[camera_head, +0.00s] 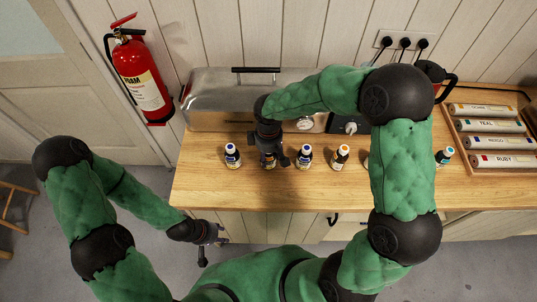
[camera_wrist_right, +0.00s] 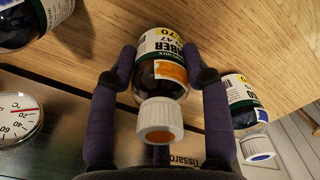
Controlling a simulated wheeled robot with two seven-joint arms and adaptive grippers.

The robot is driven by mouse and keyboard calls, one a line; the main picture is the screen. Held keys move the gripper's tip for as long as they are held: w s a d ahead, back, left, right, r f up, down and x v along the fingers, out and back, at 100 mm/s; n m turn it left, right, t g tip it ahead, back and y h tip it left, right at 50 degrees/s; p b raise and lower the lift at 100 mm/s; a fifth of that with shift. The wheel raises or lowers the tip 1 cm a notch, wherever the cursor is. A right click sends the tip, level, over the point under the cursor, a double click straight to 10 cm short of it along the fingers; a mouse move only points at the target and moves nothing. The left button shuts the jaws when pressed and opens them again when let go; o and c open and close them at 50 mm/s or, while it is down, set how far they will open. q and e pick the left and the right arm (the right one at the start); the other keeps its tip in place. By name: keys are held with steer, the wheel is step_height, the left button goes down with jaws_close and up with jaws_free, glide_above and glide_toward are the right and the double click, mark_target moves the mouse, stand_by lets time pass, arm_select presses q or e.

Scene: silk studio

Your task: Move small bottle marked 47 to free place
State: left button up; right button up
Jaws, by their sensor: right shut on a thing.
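The small bottle marked 47 (camera_wrist_right: 160,70) has a white cap with an orange top and a label reading AMBER. My right gripper (camera_wrist_right: 162,78) is shut on it, with fingers on both sides of its body in the right wrist view. In the head view the right gripper (camera_head: 270,157) comes down over the bottle, which is mostly hidden, in the row on the wooden worktop (camera_head: 300,185). I cannot tell whether it is lifted. My left gripper (camera_head: 211,245) is empty in front of the worktop, fingers apart.
Blue-capped bottles stand close on both sides, left (camera_head: 233,156) and right (camera_head: 304,156). An orange-capped bottle (camera_head: 340,157) and a teal-capped one (camera_head: 444,156) stand further right; my arm hides part of the row. A metal steamer (camera_head: 215,90) is behind, a roll tray (camera_head: 465,165) far right.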

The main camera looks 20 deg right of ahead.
steer(key=o, duration=0.8)
steer(key=shift+f, duration=0.15)
steer(key=o, duration=0.4)
steer(key=shift+r, duration=0.6)
step_height(320, 180, up, 11)
steer(key=shift+r+p, duration=0.1)
steer(key=shift+p, duration=1)
